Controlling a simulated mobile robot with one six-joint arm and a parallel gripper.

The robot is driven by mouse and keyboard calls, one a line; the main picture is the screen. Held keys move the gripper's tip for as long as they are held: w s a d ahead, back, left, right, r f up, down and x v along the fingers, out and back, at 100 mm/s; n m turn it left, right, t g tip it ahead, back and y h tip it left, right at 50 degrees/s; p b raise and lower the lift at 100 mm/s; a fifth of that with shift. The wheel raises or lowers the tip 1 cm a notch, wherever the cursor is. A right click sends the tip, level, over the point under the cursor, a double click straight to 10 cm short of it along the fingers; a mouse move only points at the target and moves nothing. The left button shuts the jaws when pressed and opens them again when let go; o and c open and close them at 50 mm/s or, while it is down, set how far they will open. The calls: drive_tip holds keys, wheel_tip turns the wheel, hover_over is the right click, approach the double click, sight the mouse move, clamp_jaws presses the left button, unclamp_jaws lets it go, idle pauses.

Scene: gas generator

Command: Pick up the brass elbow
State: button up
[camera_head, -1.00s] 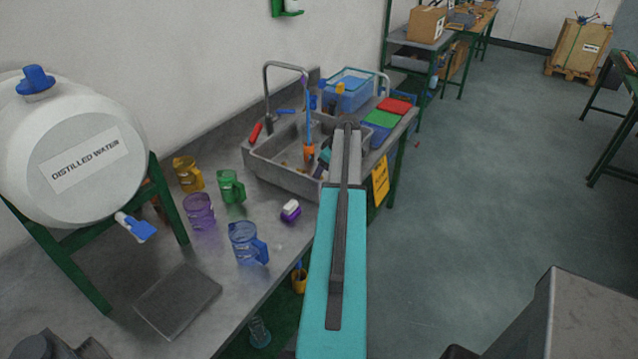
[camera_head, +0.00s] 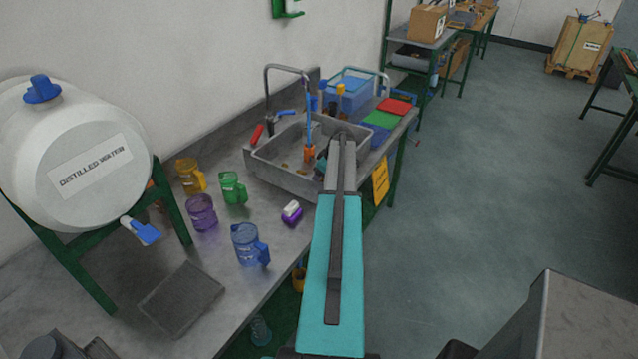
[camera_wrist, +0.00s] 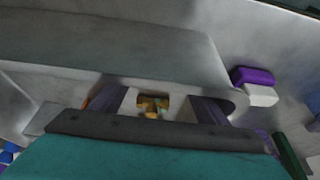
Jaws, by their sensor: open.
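In the wrist view a small brass fitting (camera_wrist: 152,103) shows between the two fingers of my gripper (camera_wrist: 158,100). It looks like the brass elbow, but its shape is partly cut off by the gripper body. The fingers are apart, one on each side of it, and I see no contact. In the head view my arm reaches over the metal sink (camera_head: 268,172) and hides most of my gripper (camera_head: 322,165). Small brass-coloured pieces (camera_head: 285,165) lie on the sink floor; I cannot tell their shapes.
A faucet (camera_head: 267,95) and an upright blue-and-orange tool (camera_head: 309,130) stand close by the arm. A purple-and-white block (camera_head: 292,212) and several coloured jugs (camera_head: 245,245) are on the counter. A blue bin (camera_head: 352,90) is behind the sink.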

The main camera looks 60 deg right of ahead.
drive_tip(key=shift+w+f, duration=0.2)
drive_tip(key=shift+f, duration=0.2)
drive_tip(key=c, duration=1.2)
